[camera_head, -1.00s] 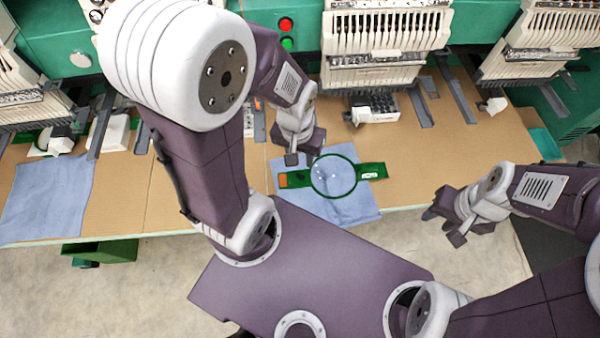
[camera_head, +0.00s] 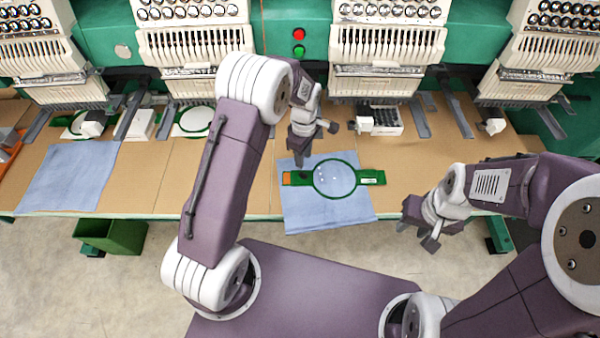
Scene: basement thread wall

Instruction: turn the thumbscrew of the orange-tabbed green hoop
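The green hoop (camera_head: 357,186) lies flat on a blue cloth (camera_head: 318,212) near the table's front edge. Its green bar carries an orange tab (camera_head: 287,178) at the left end and a pale label at the right end. A small dark spot on the bar beside the orange tab may be the thumbscrew; it is too small to tell. My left gripper (camera_head: 315,145) is open and empty, above and just behind the hoop's left part. I cannot tell whether it touches the hoop. My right gripper (camera_head: 418,234) is open and empty, to the right of the cloth, around the table's front edge.
Embroidery machines line the back, with red and green buttons (camera_head: 299,42) between them. A tray of dark items (camera_head: 382,120) stands behind the hoop. Another blue cloth (camera_head: 68,177) lies at left, with a green bin (camera_head: 112,236) below. The table between the cloths is mostly clear.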

